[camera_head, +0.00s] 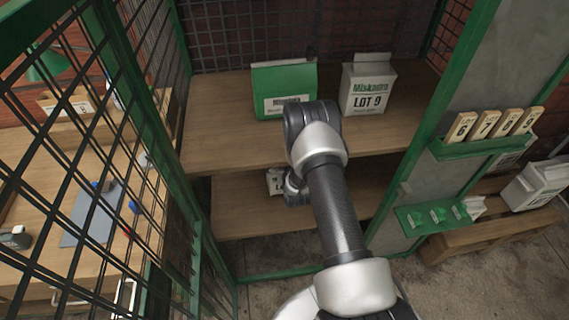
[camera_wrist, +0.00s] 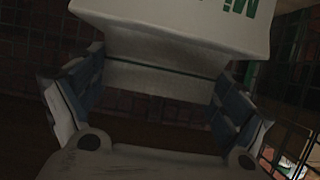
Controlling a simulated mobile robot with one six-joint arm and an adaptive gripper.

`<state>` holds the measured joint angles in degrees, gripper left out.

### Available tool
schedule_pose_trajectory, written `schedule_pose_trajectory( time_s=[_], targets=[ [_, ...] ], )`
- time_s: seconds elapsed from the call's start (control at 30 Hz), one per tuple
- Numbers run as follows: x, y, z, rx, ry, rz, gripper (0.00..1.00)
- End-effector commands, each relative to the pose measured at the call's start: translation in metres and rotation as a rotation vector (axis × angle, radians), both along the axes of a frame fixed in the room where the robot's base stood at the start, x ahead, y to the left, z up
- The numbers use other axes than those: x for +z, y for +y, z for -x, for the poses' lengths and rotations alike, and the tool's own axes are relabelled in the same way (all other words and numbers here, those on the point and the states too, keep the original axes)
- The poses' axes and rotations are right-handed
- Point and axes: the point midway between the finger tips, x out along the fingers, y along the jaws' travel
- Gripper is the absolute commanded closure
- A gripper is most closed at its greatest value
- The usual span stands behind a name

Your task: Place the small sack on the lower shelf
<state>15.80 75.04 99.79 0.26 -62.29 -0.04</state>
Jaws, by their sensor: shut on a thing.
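A small white sack with green lettering (camera_wrist: 190,28) is held between the two fingers of my gripper (camera_wrist: 150,88), which is shut on its folded top. In the head view the same sack (camera_head: 274,182) shows only partly, at the left of my wrist. It is in the space over the lower shelf (camera_head: 240,217), below the upper shelf (camera_head: 215,135). My arm hides the gripper and much of the sack there. I cannot tell whether the sack touches the lower shelf.
On the upper shelf stand a green sack (camera_head: 283,92) and a white LOT 9 sack (camera_head: 367,88). Green mesh (camera_head: 85,130) bounds the left side. At right are a panel with numbered tags (camera_head: 495,123) and a bench (camera_head: 490,228) bearing another white sack (camera_head: 535,186). The lower shelf's left front is clear.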

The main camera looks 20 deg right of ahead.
Motion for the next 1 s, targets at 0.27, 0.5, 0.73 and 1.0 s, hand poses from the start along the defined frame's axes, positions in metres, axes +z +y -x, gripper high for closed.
schedule_pose_trajectory(
  time_s=[0.27,0.5,0.73,1.0],
  targets=[
    [-0.004,-0.003,-0.011,0.000,-0.006,0.002,0.76],
    [-0.030,-0.003,-0.010,0.000,-0.007,0.002,0.76],
    [-0.032,-0.003,-0.011,0.000,-0.009,0.002,0.76],
    [-0.037,-0.003,-0.009,0.000,-0.002,0.001,0.07]
  ],
)
